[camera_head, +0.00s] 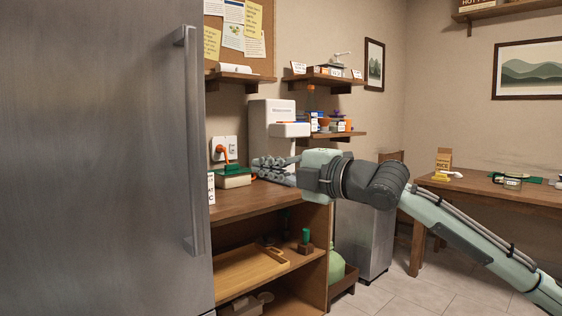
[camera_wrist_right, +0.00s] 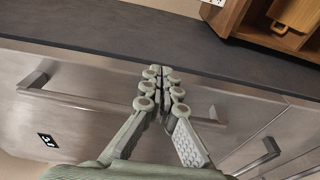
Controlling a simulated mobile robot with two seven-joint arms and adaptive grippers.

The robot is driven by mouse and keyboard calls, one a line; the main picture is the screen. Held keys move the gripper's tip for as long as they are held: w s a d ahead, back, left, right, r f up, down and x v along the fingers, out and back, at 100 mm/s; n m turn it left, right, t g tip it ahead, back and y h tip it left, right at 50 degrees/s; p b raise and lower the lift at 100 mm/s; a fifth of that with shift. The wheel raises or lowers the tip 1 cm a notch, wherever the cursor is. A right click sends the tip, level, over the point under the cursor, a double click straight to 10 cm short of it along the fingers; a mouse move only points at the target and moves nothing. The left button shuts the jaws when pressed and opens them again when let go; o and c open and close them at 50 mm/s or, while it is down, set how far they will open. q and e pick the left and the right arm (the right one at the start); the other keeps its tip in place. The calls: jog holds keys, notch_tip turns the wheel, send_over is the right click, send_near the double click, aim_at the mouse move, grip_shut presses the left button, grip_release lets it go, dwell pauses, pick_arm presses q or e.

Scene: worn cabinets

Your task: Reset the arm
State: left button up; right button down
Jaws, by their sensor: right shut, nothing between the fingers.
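My right arm (camera_head: 375,182) reaches in from the lower right in the head view. Its gripper (camera_head: 258,165) points left, in front of the white machine and near the green-topped box (camera_head: 233,176) on the wooden counter. I cannot tell whether it touches the box. In the right wrist view the fingers of the right gripper (camera_wrist_right: 161,75) are together with nothing between them. They appear in front of metal drawer fronts (camera_wrist_right: 80,103) below a dark countertop (camera_wrist_right: 130,42). My left gripper is not in view.
A large metal door (camera_head: 90,150) with a vertical handle fills the left. The wooden counter (camera_head: 245,205) has open shelves below, holding a wooden tray (camera_head: 250,272). A white machine (camera_head: 272,122) stands at the back. A wooden table (camera_head: 500,190) stands right. Bar handles (camera_wrist_right: 80,99) stick out from the drawers.

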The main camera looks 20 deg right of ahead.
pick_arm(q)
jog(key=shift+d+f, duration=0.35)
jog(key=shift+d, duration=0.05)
pick_arm(e)
jog(key=shift+d, duration=0.35)
jog(key=s+f+m+g+h, duration=0.25)
jog(key=f+m, duration=0.35)
jog(key=f, duration=1.3)
jog(key=s+f+m+g+h, duration=0.1)
jog(key=f+m+g+h, duration=0.35)
jog(key=f, duration=1.45)
jog(key=s+d+f+m+g+h, duration=0.1)
jog(key=s+f+m, duration=0.4)
jog(key=s+f, duration=0.8)
jog(key=s+d+f+m+g+h, duration=0.1)
jog(key=s+d+f+m+g, duration=0.2)
jog(key=s+f, duration=1)
jog(key=s+m+g, duration=0.2)
jog(key=m, duration=0.1)
jog(key=shift+s+d+f+h, duration=0.2)
jog(key=shift+d+h, duration=0.1)
jog(key=shift+d, duration=0.1)
